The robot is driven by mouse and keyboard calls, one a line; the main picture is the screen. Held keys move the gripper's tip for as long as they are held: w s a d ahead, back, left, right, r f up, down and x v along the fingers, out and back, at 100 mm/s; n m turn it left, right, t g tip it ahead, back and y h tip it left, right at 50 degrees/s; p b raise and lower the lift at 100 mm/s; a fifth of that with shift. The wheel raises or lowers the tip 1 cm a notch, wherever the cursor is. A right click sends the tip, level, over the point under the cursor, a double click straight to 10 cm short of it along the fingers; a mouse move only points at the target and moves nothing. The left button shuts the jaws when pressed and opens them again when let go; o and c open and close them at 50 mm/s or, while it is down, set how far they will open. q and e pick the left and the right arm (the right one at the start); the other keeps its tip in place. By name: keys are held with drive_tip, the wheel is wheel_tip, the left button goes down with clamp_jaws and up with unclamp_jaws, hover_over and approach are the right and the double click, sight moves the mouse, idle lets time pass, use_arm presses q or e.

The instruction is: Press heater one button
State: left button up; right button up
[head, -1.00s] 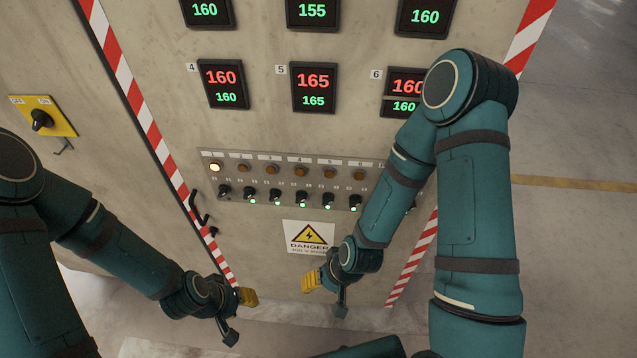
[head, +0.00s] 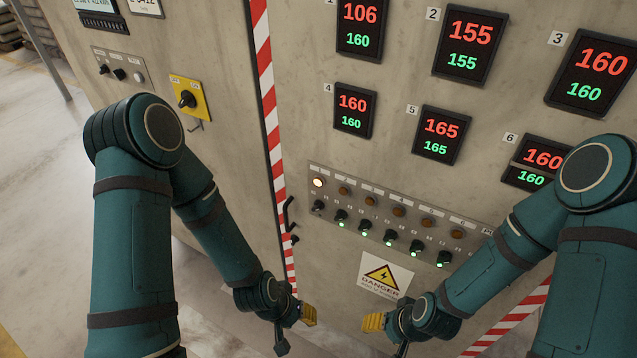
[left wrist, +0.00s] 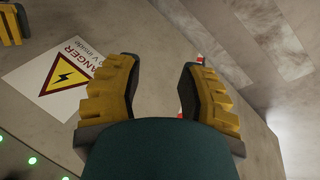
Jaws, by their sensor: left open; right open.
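The control strip (head: 400,212) on the cabinet front has a row of round lamp buttons above a row of black knobs. The heater one button (head: 318,182) at its left end glows pale white; the others are dull amber. The knob below it (head: 318,205) shows no green light, while the other knobs do. Display one (head: 360,27) reads 106 over 160. My left gripper (head: 302,318) is open and empty, below the strip's left end and apart from it. Its yellow fingers are spread in the left wrist view (left wrist: 158,88). My right gripper (head: 380,325) is open below the danger sign.
The danger sign (head: 385,277) is below the strip. Black handles (head: 289,215) stick out by the red-white striped edge (head: 266,90), left of the strip. A yellow plate with a rotary switch (head: 188,99) is further left. Open floor lies at far left.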

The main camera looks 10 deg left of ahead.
idle(0.3)
use_arm(q)
clamp_jaws()
idle(1.1)
